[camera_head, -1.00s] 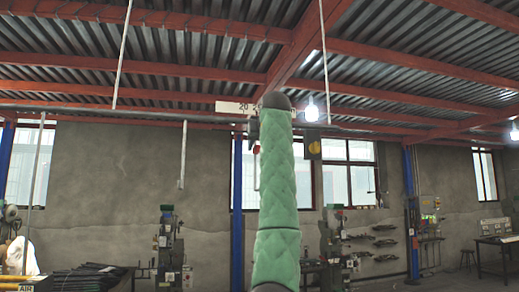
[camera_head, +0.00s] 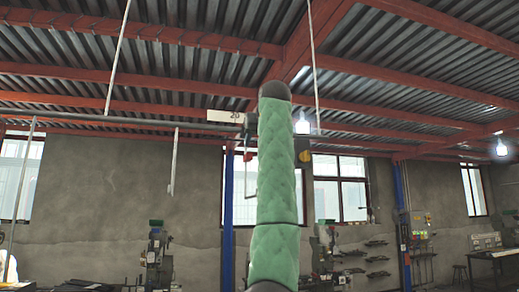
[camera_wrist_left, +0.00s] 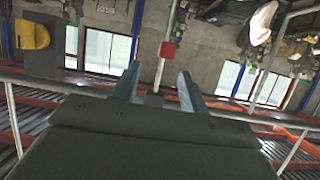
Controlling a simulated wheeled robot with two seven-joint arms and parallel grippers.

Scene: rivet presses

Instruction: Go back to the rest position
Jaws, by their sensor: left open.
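My left gripper (camera_wrist_left: 159,73) shows in the left wrist view with its two fingers spread apart and nothing between them. Behind the fingers are the wall, windows and ceiling, seen upside down. In the head view one of my arms, with green padded links, stands upright in the middle and rises towards the roof beams. No gripper fingers can be made out there. My right gripper is in neither view.
A red block (camera_wrist_left: 168,50) hangs behind the fingers, at a distance I cannot tell. Presses (camera_head: 157,257) (camera_head: 322,252) stand along the grey wall. A dark table (camera_head: 497,255) and a stool (camera_head: 460,273) are at the right. Thin rods hang from the roof.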

